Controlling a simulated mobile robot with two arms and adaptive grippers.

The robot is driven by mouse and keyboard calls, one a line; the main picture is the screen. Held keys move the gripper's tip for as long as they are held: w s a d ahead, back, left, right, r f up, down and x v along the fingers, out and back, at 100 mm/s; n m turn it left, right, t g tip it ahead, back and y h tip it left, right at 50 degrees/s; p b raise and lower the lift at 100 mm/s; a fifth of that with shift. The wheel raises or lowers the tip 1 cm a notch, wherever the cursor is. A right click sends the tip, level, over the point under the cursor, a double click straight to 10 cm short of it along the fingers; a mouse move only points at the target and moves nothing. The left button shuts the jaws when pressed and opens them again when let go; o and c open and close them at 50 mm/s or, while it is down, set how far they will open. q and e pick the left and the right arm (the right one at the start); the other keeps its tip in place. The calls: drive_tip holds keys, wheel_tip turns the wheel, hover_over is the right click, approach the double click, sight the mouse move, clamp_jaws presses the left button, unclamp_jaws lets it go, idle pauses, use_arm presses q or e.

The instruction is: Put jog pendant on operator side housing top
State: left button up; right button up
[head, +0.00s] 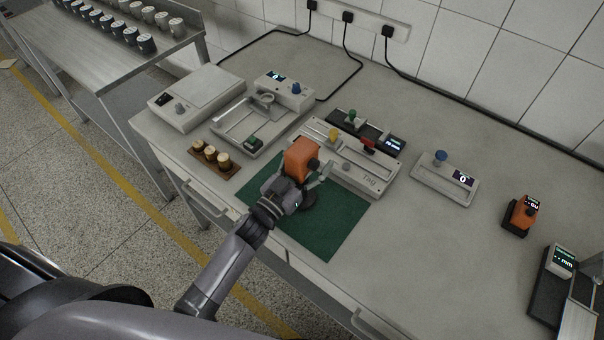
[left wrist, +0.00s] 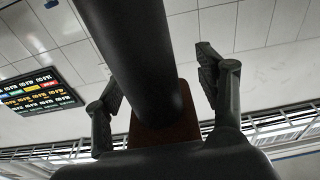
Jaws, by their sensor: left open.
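An orange block-shaped thing (head: 301,157), possibly the jog pendant, is by my left gripper (head: 314,178) above the dark green mat (head: 340,236). A black rounded base shows just below the gripper. In the left wrist view my left gripper (left wrist: 160,75) has its fingers spread, with a thick dark cylinder and an orange-brown surface (left wrist: 165,135) between them. I cannot tell whether they touch. A second orange device (head: 521,214) with a small display stands on the right of the bench. I cannot tell which unit is the operator side housing. My right gripper is out of view.
Behind the mat is a long grey fixture (head: 345,163) with coloured knobs. Left of it are another grey fixture (head: 238,122), a flat scale (head: 197,92) and a brown block with small cylinders (head: 214,160). A small grey unit (head: 443,183) sits right. Bench between the units is clear.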

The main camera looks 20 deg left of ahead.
use_arm(q)
drive_tip(key=shift+c, duration=0.2)
clamp_jaws()
idle(0.7)
drive_tip(key=shift+r, duration=0.1)
